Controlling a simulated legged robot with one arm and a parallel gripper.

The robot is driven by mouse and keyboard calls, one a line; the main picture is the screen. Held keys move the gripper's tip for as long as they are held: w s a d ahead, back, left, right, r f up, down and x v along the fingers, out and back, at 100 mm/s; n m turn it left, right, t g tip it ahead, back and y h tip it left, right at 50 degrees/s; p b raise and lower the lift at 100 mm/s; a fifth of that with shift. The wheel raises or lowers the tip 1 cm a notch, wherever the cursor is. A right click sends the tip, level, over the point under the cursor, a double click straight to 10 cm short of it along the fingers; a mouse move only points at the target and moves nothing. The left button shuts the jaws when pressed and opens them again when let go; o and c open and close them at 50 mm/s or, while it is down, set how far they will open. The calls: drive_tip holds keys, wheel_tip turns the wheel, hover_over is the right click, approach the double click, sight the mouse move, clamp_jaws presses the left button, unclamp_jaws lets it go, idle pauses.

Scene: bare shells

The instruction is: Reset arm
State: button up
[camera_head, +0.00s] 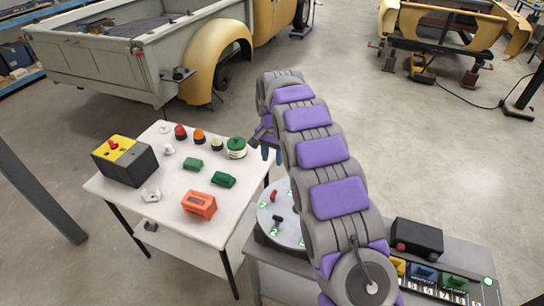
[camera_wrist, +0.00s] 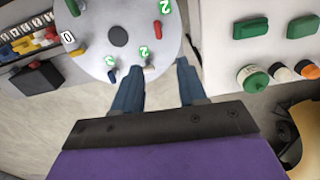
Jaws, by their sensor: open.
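My purple and grey arm reaches from the lower right up across the head view. My gripper (camera_head: 271,154) hangs at its far end, beside the right edge of the white table. In the wrist view my gripper (camera_wrist: 160,77) shows two blue fingers spread apart with nothing between them. Just beyond the fingertips is a round grey-white disc (camera_wrist: 95,30) with small coloured pegs and green number labels. The disc (camera_head: 268,220) is partly hidden behind my arm in the head view.
A white table (camera_head: 160,210) holds a yellow-black box (camera_head: 125,160), an orange box (camera_head: 199,204), green blocks (camera_head: 223,180) and several round knobs. A black box (camera_head: 416,238) and coloured numbered pieces (camera_head: 424,275) lie right of my arm. Open floor surrounds the tables; a truck shell (camera_head: 130,60) stands behind.

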drive_tip(key=s+d+r+n+b, duration=0.1)
drive_tip(key=s+d+r, duration=0.2)
drive_tip(key=s+d, duration=0.3)
drive_tip(key=s+d+r+g+b, duration=0.1)
drive_tip(key=s+d+r, duration=0.2)
drive_tip(key=s, duration=0.6)
drive_tip(key=s+d+r+n+b, duration=0.1)
drive_tip(key=s+d+r, duration=0.2)
drive_tip(key=s+d, duration=0.3)
drive_tip(key=s+d+f+n+b, duration=0.1)
drive_tip(key=s+f, duration=0.2)
drive_tip(key=s, duration=1.1)
drive_tip(key=s+d+f+n+b, duration=0.1)
drive_tip(key=s+d+f, duration=0.1)
drive_tip(key=s, duration=1.2)
drive_tip(key=shift+d+f+g, duration=0.25)
drive_tip(key=shift+f+g, duration=0.15)
drive_tip(key=shift+f, duration=0.1)
drive_tip(key=shift+w, duration=0.15)
